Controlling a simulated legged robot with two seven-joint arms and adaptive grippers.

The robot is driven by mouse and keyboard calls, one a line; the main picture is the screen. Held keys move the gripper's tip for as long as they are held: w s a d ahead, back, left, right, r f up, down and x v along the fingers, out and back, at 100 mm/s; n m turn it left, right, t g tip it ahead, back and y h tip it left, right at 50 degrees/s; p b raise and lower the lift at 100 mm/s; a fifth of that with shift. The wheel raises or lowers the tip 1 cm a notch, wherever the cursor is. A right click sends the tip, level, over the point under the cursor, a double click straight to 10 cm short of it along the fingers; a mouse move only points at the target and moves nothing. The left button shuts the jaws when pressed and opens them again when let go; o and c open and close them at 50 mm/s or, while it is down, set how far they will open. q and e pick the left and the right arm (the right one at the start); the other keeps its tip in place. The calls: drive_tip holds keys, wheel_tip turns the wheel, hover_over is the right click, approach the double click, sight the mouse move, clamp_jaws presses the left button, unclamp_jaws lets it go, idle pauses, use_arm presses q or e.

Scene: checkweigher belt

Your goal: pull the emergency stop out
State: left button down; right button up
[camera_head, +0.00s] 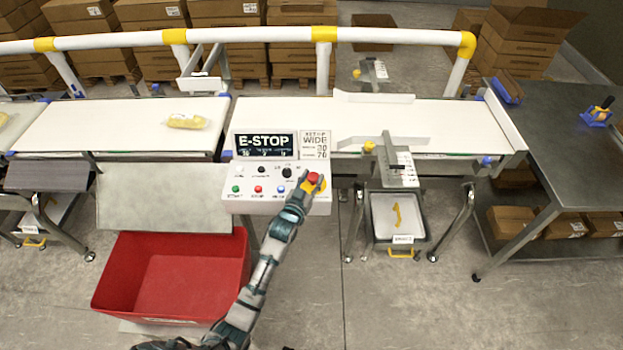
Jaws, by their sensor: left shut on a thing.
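The emergency stop (314,179) is a red mushroom button on a yellow base at the right end of the white control panel (240,207). My left gripper (309,184) is at the button and shut on it; its fingers hide part of the button and base. The panel's display (266,145) reads "E-STOP". My right gripper is not in view.
A red bin (170,275) stands on the floor left of my arm. White belts (130,125) run behind the panel, with a yellow pack (188,121) on the left one. A grey table (572,135) stands at the right. A white and yellow rail (250,35) runs behind.

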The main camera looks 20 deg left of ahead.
use_arm(q)
drive_tip(key=shift+a+r, duration=0.1)
drive_tip(key=shift+r, duration=0.2)
drive_tip(key=c, duration=0.7)
unclamp_jaws()
drive_tip(key=shift+f, duration=0.1)
drive_tip(key=shift+s, duration=0.1)
drive_tip(key=s+a, duration=0.1)
drive_tip(key=s, duration=1)
drive_tip(key=shift+s, duration=0.3)
drive_tip(key=shift+a, duration=0.1)
